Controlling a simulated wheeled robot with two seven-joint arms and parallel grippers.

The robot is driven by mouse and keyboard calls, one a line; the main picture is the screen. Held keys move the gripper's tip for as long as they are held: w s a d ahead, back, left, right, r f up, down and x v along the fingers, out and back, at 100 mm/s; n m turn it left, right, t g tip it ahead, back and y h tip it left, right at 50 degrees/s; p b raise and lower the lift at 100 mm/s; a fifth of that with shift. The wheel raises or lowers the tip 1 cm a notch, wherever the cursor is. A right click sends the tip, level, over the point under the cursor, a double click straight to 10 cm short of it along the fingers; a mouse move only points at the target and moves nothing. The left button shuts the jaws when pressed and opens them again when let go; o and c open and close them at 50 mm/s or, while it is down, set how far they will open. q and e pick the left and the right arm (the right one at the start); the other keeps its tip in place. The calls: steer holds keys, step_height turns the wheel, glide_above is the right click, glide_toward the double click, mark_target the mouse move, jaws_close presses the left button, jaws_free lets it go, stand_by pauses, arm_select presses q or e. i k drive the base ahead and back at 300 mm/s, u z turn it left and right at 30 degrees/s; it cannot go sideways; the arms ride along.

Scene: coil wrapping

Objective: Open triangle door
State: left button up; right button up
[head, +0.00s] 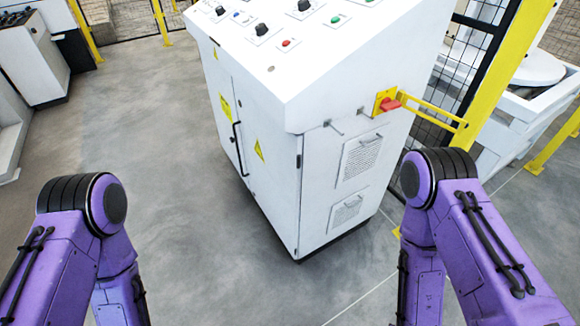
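A white control cabinet (310,190) stands upright in the middle of the head view. Its left-facing side has two tall doors, both looking shut. The nearer door (265,185) carries a yellow triangle sign (259,150). A long black handle (238,148) runs vertically by the seam between the doors. The farther door (218,92) carries a yellow label (225,107). Neither of my grippers is in view. Only my purple arm links show at the lower left and lower right, apart from the cabinet in the picture.
The cabinet's sloped top holds knobs and buttons. A red switch (390,104) on a yellow plate sits on its right side, close to a yellow rail (440,112) and black mesh fence. Grey floor (150,120) is clear left of the doors. Another white machine (35,60) stands far left.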

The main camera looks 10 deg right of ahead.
mark_target(273, 156)
steer(key=z, duration=0.05)
steer(key=i, duration=0.7)
steer(key=z, duration=0.45)
steer(key=k, duration=1.25)
steer(key=u, duration=0.4)
steer(key=i, duration=1.75)
steer(key=z, duration=0.7)
